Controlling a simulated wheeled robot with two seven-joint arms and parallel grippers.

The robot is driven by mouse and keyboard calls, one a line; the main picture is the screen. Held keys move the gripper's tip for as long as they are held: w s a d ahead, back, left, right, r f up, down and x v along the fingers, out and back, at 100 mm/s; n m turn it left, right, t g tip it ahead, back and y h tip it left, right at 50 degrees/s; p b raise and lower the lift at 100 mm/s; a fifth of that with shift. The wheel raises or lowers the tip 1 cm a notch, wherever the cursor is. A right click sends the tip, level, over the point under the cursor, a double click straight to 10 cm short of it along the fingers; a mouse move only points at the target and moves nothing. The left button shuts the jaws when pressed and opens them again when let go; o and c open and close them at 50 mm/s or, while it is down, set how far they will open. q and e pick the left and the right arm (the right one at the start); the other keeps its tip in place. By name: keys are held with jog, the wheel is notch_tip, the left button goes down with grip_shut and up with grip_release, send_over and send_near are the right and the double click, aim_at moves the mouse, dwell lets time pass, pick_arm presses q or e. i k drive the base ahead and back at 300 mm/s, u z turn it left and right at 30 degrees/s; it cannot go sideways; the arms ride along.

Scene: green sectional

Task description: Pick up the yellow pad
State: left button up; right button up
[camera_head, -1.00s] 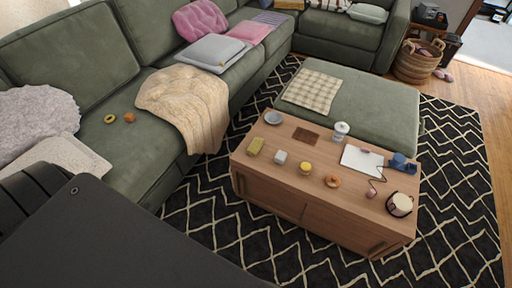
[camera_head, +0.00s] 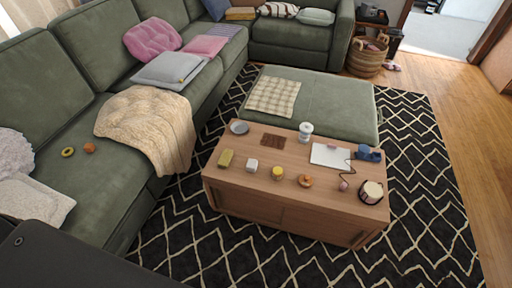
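A small yellow block-shaped pad (camera_head: 226,158) lies near the left end of the wooden coffee table (camera_head: 262,204), close to its front edge. Nothing touches it. A small round item with a yellow top (camera_head: 277,173) stands further right on the same table. Neither of my grippers shows in the head view.
A white cube (camera_head: 252,166), an orange ring (camera_head: 305,181), a grey dish (camera_head: 239,128), a white jar (camera_head: 305,132), a white sheet (camera_head: 330,155) and a drum-like pot (camera_head: 371,192) share the tabletop. A green ottoman (camera_head: 335,103) stands behind. Patterned rug (camera_head: 420,225) is clear at right.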

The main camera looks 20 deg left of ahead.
aim_at(223, 162)
jog(key=z, duration=0.15)
jog(key=i, duration=1.2)
jog(key=u, duration=0.3)
